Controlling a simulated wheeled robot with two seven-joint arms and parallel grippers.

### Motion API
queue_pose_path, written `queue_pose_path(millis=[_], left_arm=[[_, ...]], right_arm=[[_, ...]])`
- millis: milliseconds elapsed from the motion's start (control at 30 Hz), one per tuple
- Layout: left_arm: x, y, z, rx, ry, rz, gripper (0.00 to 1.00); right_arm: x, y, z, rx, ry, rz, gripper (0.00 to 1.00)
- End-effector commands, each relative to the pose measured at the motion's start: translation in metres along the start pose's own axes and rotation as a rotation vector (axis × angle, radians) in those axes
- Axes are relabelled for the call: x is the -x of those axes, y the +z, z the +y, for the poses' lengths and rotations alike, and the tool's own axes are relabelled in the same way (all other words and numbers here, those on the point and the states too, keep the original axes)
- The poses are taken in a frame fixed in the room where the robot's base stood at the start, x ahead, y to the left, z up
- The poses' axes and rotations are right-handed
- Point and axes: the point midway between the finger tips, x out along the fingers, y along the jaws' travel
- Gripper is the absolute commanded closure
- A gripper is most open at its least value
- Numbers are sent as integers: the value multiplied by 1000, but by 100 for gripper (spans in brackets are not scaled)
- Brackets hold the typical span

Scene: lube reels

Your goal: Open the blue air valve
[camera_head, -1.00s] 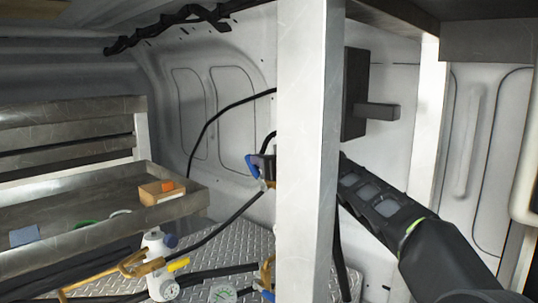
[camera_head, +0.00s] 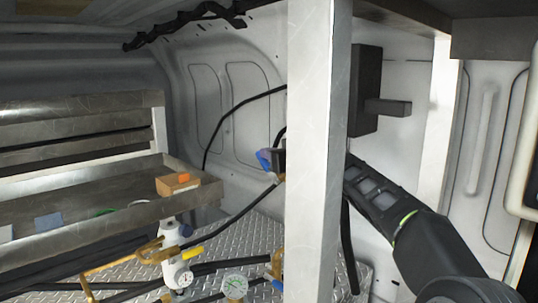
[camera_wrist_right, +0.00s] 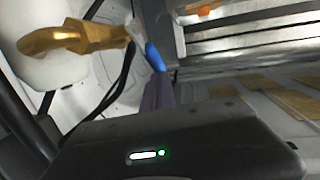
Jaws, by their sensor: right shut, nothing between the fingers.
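A blue valve handle (camera_head: 264,160) shows just left of the upright metal post in the head view, at the end of a black hose. In the right wrist view the blue handle (camera_wrist_right: 154,57) is beside a brass fitting (camera_wrist_right: 70,40). My right arm passes behind the post, which hides most of the gripper. My right gripper's dark purple-grey fingers (camera_wrist_right: 158,92) are shut and empty. Their tip is at or very close to the blue handle; I cannot tell if they touch. My left gripper is not in view.
The metal post (camera_head: 318,150) stands in front of my right arm. A black bracket (camera_head: 366,95) is on the wall. A shelf (camera_head: 90,205) with small boxes is at left. Brass fittings, a white regulator (camera_head: 177,272), a gauge (camera_head: 235,286) and hoses lie low over the tread-plate floor.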

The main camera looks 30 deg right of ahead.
Motion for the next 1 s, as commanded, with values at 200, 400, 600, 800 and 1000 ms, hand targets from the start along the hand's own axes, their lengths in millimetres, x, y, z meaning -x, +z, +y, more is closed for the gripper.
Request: queue_pose_path(millis=[200,400,600,800,1000], left_arm=[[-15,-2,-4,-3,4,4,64],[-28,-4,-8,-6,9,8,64],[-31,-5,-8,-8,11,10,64],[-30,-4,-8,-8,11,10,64],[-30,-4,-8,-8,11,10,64]], right_arm=[[26,3,1,2,2,3,100],[59,3,0,1,2,2,100],[75,2,0,0,0,0,100],[75,1,0,0,0,-1,100],[73,5,4,-8,8,-7,100]])
